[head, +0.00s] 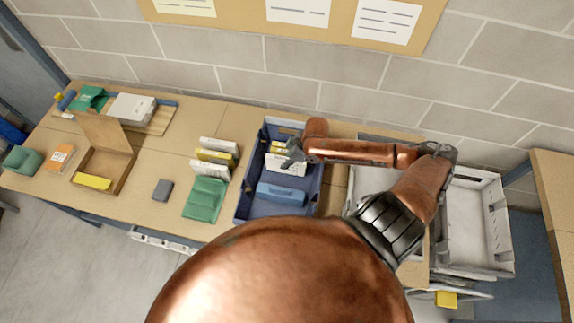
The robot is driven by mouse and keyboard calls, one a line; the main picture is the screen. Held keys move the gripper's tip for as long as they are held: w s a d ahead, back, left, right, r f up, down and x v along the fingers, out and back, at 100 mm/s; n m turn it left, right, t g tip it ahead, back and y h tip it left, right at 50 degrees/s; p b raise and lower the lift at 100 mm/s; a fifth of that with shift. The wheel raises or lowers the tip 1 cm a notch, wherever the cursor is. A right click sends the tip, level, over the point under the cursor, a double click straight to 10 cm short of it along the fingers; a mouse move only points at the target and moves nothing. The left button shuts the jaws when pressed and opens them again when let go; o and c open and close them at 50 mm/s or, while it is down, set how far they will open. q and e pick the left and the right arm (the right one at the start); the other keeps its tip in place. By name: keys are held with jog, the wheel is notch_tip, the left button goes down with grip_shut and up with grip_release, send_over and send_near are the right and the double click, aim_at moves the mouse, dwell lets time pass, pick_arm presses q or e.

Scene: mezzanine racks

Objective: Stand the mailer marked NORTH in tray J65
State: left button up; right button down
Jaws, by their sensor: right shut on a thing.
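My right gripper (293,151) reaches into the dark blue tray (262,213) on the bench. It is shut on a white mailer (284,167) with dark print, which stands roughly upright towards the back of the tray. The gripper covers part of its upper edge. The print is too small to read, so I cannot tell whether it says NORTH. Other white and yellow items (278,144) sit behind it in the tray. A blue pouch-like thing (281,194) lies in the front part. The tray's label (286,130) is not legible. My left gripper is not in view.
White and yellow packets (217,152) and a green folder-like item (205,199) lie left of the tray. A small grey block (163,190) and an open cardboard box (109,163) are further left. Pale grey crates (484,258) stand at right. A wall backs the bench.

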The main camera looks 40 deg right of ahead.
jog(key=shift+d+f, duration=0.2)
jog(key=shift+w+d+f, duration=0.1)
jog(key=shift+d+f, duration=0.05)
jog(key=shift+f, duration=1.55)
jog(key=c, duration=2.1)
grip_release()
jog(key=shift+f, duration=0.1)
jog(key=p+v, duration=0.1)
jog(key=v, duration=1.1)
